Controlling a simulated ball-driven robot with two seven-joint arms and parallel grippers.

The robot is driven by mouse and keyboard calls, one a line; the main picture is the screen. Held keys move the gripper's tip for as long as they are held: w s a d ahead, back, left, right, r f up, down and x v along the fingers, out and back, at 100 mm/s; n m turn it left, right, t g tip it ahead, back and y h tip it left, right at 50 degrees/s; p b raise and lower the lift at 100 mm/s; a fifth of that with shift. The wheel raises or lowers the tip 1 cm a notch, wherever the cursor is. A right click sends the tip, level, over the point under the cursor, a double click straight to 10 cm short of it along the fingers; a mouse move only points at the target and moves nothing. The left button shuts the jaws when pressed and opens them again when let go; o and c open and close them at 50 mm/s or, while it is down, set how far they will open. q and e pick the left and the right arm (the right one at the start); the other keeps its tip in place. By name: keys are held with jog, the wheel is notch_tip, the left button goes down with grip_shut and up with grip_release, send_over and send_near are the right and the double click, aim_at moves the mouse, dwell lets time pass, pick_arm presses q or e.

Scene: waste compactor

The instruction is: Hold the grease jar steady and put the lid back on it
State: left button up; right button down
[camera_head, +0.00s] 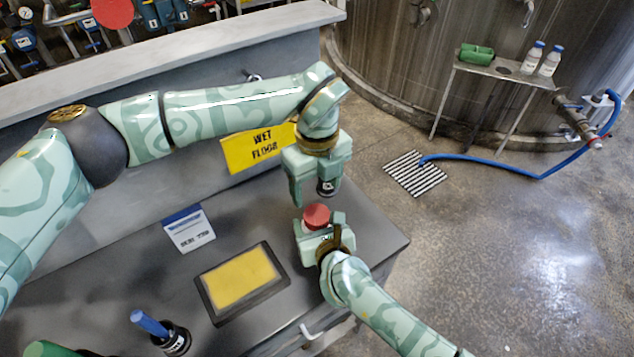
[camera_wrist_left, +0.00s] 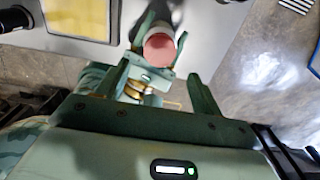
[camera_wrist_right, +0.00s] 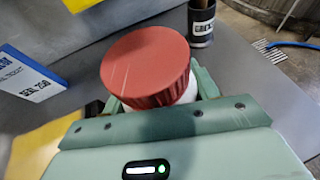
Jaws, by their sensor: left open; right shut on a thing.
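The red lid (camera_head: 316,216) sits on top of the grease jar, whose white side (camera_wrist_right: 188,92) shows just below the lid's ribbed rim in the right wrist view. I cannot tell how tightly the lid is seated. My right gripper (camera_head: 320,228) is shut on the jar near the table's right end, with a finger on either side below the lid. My left gripper (camera_head: 312,190) is open and empty, fingers pointing down, a little beyond the jar in the head view. In the left wrist view the lid (camera_wrist_left: 159,48) lies beyond the open fingers, apart from them.
A black labelled pot (camera_wrist_right: 201,25) stands close behind the jar. A yellow pad in a dark frame (camera_head: 242,282), a blue-and-white card (camera_head: 188,229) and a dark pot with a blue handle (camera_head: 172,340) are to the left. A yellow wet-floor sign (camera_head: 254,149) is behind.

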aim_at(317, 214)
pick_arm(q)
jog(key=shift+f, duration=4)
jog(key=c, duration=1)
jog(key=m, duration=0.6)
jog(key=shift+m, duration=0.4)
jog(key=o, duration=1.1)
